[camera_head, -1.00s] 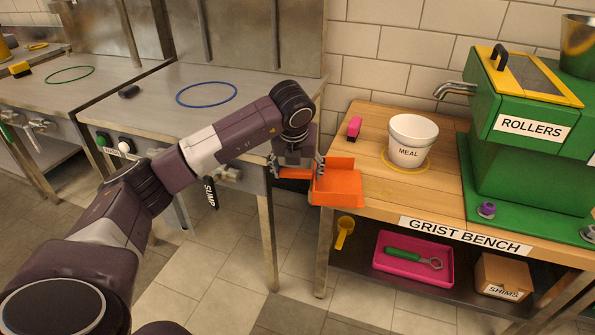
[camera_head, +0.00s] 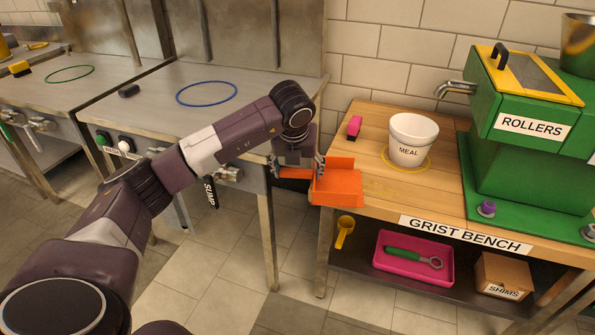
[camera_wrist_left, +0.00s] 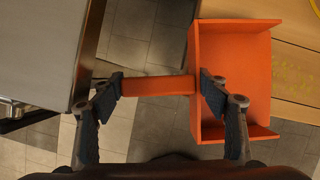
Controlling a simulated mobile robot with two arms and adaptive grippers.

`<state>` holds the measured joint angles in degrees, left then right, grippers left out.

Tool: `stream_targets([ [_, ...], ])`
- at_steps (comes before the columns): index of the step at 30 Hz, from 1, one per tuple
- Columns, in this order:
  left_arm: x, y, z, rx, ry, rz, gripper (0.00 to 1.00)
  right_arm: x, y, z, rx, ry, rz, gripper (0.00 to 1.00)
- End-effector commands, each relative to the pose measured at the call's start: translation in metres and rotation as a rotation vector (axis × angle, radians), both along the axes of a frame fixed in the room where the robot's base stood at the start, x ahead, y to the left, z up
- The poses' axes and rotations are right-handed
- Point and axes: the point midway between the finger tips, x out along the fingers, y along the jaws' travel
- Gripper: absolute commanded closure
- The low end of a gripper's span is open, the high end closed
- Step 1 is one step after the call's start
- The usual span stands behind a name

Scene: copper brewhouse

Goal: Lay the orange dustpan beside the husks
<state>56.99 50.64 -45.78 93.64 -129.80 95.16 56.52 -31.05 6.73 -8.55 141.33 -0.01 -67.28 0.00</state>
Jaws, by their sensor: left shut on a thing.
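The orange dustpan (camera_head: 337,188) is at the left front corner of the grist bench, its pan over the wooden top and its handle pointing left past the edge. My left gripper (camera_head: 298,168) is shut on its handle. In the left wrist view the handle (camera_wrist_left: 158,85) runs between the fingers of my left gripper (camera_wrist_left: 160,88), with the pan (camera_wrist_left: 240,75) to the right. The husks (camera_head: 378,189) are a faint yellow scatter just right of the pan, also at the right in the wrist view (camera_wrist_left: 292,75). Whether the pan touches the bench I cannot tell. My right gripper is not in view.
On the grist bench (camera_head: 440,200) stand a white MEAL pot (camera_head: 412,142) on a yellow ring, a pink object (camera_head: 354,127) and the green rollers machine (camera_head: 525,150). A steel counter (camera_head: 165,100) lies left, across a gap. A pink tray (camera_head: 385,262) is on the lower shelf.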

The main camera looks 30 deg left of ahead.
Motion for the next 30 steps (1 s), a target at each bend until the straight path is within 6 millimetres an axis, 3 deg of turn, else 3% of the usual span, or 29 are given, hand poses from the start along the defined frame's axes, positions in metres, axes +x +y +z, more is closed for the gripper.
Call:
stream_targets([
  [2,0.0,0.0,-0.001,0.0,0.001,0.0,0.66,0.001,0.0,0.0,0.001,-0.004,0.0,0.6],
  [3,0.0,0.0,-0.001,0.0,0.001,0.0,0.31,0.001,0.001,0.001,0.002,-0.006,0.001,0.6],
  [8,0.0,0.0,-0.001,0.001,0.002,0.001,0.13,0.001,0.001,0.001,0.002,-0.007,0.001,0.6],
  [23,-0.001,0.003,0.001,0.005,0.003,0.006,0.11,0.002,0.001,0.001,0.004,-0.007,-0.001,0.6],
  [30,-0.011,-0.003,0.032,0.006,-0.002,0.003,0.11,0.001,0.001,0.001,0.003,-0.006,0.0,0.6],
])
